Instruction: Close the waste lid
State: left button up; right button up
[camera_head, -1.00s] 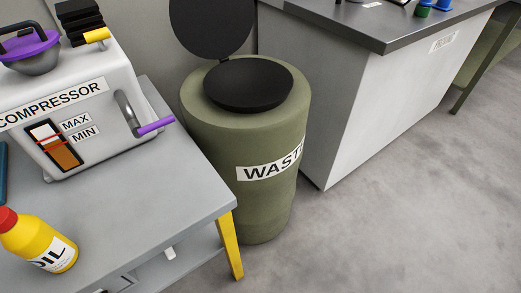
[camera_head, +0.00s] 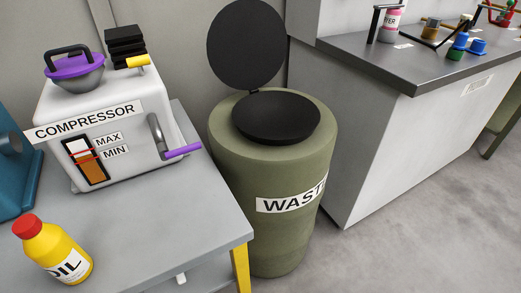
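The waste bin (camera_head: 272,170) is an olive-green drum with a white "WASTE" label, standing on the floor between a table and a counter. Its round black lid (camera_head: 246,45) stands upright and open at the back of the rim, on a small hinge. A black round surface (camera_head: 276,118) fills the bin's opening. Neither of my grippers is in view.
A grey table (camera_head: 165,220) at the left holds a compressor (camera_head: 128,120), a yellow oil bottle (camera_head: 52,252) and a blue object at the edge. A counter (camera_head: 400,62) at the right holds bottles and small parts. Grey floor (camera_head: 420,235) is clear at the front right.

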aim_at(246, 42)
jog(key=l+z, duration=0.25)
jog(key=l, duration=0.25)
jog(key=l+z, duration=0.2)
jog(key=l, duration=0.35)
jog(key=i+l+z, duration=0.25)
jog(key=l, duration=0.2)
jog(key=k+l, duration=0.05)
jog(key=k, duration=0.05)
